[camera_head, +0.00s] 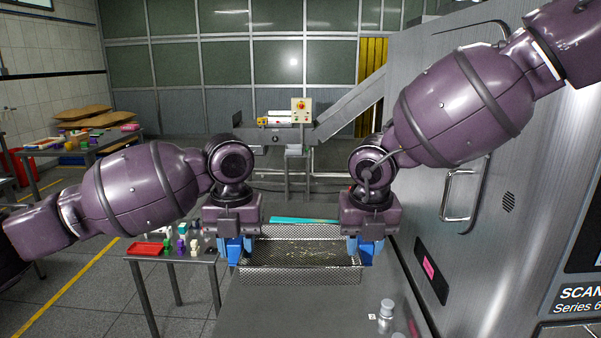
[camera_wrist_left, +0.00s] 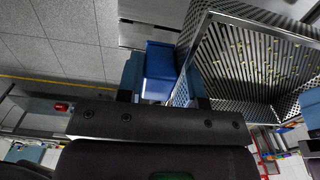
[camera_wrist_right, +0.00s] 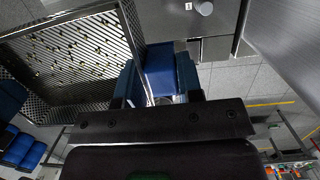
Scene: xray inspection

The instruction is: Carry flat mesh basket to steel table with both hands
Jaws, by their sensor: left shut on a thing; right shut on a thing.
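The flat mesh basket (camera_head: 300,275) is a shallow perforated metal tray with small yellowish bits scattered on its floor. It hangs level between my two grippers, over or at the far edge of the steel table (camera_head: 290,310); I cannot tell whether it touches. My left gripper (camera_head: 234,250) is shut on its left side wall, and the basket also shows in the left wrist view (camera_wrist_left: 255,18). My right gripper (camera_head: 366,250) is shut on its right side wall, and the basket shows in the right wrist view (camera_wrist_right: 60,108). The gripped edges are partly hidden by the blue fingers.
A silver bottle (camera_head: 387,309) stands on the table at front right. The large steel scanner cabinet (camera_head: 470,200) rises close on the right. A side table at left holds a red tray (camera_head: 146,248) and small coloured items. A teal strip (camera_head: 303,220) lies behind the basket.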

